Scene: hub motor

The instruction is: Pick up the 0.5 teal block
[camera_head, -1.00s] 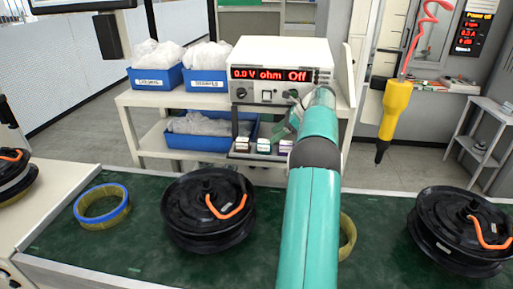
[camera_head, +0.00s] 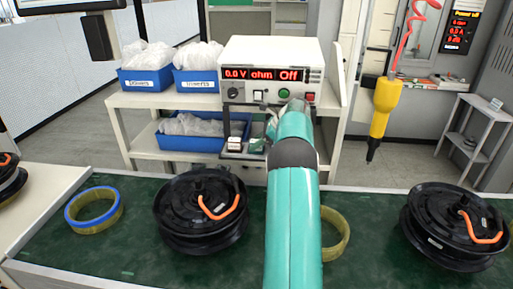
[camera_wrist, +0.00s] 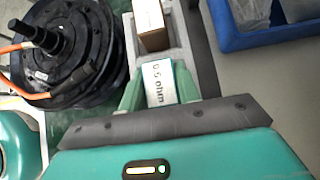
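In the wrist view, the block labelled "0.5 ohm" (camera_wrist: 159,82) shows its white top face, slightly turned. My gripper (camera_wrist: 160,88) has its two teal fingers on either side of this block, close to its sides. I cannot tell whether the fingers touch it or are still apart. The block appears to be in a light grey holder (camera_wrist: 178,60). In the head view, my gripper (camera_head: 272,128) reaches the small blocks on the shelf below the meter, and the arm hides part of them.
A brown block (camera_wrist: 150,22) stands in the holder just beyond. A black hub motor (camera_wrist: 65,45) is close at left, and a blue bin (camera_wrist: 240,40) at right. The meter (camera_head: 268,75) stands above the shelf. A yellow screwdriver (camera_head: 381,108) hangs at right.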

